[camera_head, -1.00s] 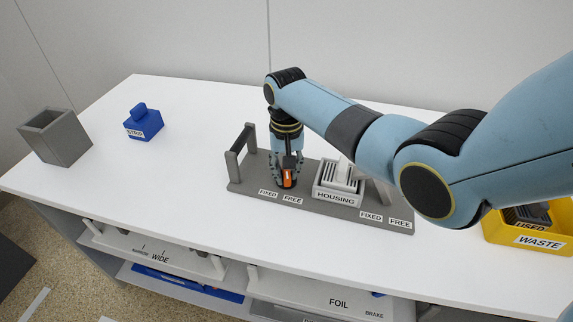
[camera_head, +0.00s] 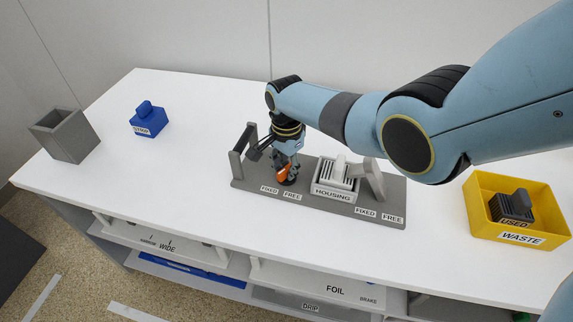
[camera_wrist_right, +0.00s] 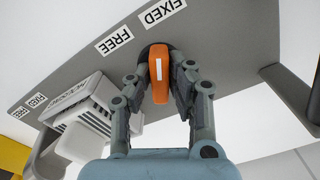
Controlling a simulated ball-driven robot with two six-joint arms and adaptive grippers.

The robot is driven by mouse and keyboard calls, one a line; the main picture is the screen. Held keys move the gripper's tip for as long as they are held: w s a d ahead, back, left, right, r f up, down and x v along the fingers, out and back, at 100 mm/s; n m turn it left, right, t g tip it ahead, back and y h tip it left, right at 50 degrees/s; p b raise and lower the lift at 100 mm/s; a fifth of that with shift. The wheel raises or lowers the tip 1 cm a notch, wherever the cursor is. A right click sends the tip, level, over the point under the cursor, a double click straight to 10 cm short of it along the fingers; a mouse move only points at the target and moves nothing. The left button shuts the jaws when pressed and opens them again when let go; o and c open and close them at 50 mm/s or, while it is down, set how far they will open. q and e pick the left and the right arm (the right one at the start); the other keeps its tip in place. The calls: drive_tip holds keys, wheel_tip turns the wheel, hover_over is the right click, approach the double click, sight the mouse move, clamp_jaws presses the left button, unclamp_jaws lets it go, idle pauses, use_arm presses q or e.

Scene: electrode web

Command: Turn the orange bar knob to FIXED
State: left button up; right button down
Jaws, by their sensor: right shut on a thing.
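The orange bar knob (camera_head: 283,174) sits at the left part of a grey base plate (camera_head: 330,200). It also shows in the right wrist view (camera_wrist_right: 160,80), with a white line on its top. There the bar points about at the FIXED label (camera_wrist_right: 162,12), with the FREE label (camera_wrist_right: 114,40) off to its left. My right gripper (camera_head: 286,168) comes down over the knob and is shut on it, one finger at each side. In the head view the bar slants, its near end toward the left FIXED label (camera_head: 269,189). My left gripper is not in view.
A white housing (camera_head: 336,178) stands right of the knob on the plate. A grey upright frame (camera_head: 236,164) is to the left. A yellow waste bin (camera_head: 478,207) holds a dark block. A blue block (camera_head: 149,122) and grey box (camera_head: 65,137) stand at the left.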

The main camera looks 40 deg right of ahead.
sight(286, 168)
drive_tip(key=shift+m, duration=0.7)
drive_tip(key=c, duration=1.2)
unclamp_jaws()
drive_tip(key=shift+c, duration=0.2)
wheel_tip(286, 168, up, 12)
